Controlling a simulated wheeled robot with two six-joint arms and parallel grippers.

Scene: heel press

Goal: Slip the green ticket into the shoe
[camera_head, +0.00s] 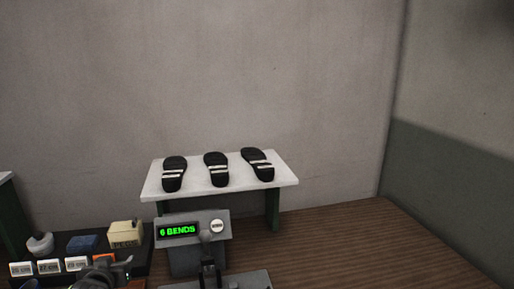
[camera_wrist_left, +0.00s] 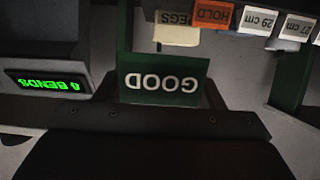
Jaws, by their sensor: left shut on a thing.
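The green ticket (camera_wrist_left: 165,82) with white letters reading GOOD shows upside down in the left wrist view. My left gripper (camera_head: 108,269) is low at the left in the head view, over the front of the labelled tray. In the left wrist view its dark jaws (camera_wrist_left: 155,120) are shut on the ticket. The ticket cannot be made out in the head view. Three black shoes (camera_head: 173,173) (camera_head: 216,169) (camera_head: 258,164) with pale straps lie apart in a row on a white bench. My right gripper is not in view.
The white-topped bench (camera_head: 196,192) stands against the wall. In front is a grey machine (camera_head: 186,262) with a green-lit display (camera_head: 178,230) reading 6 BENDS and a dark lever. A dark tray (camera_head: 133,268) at left bears size labels and a PEGS box (camera_head: 125,234). The wooden surface at right is clear.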

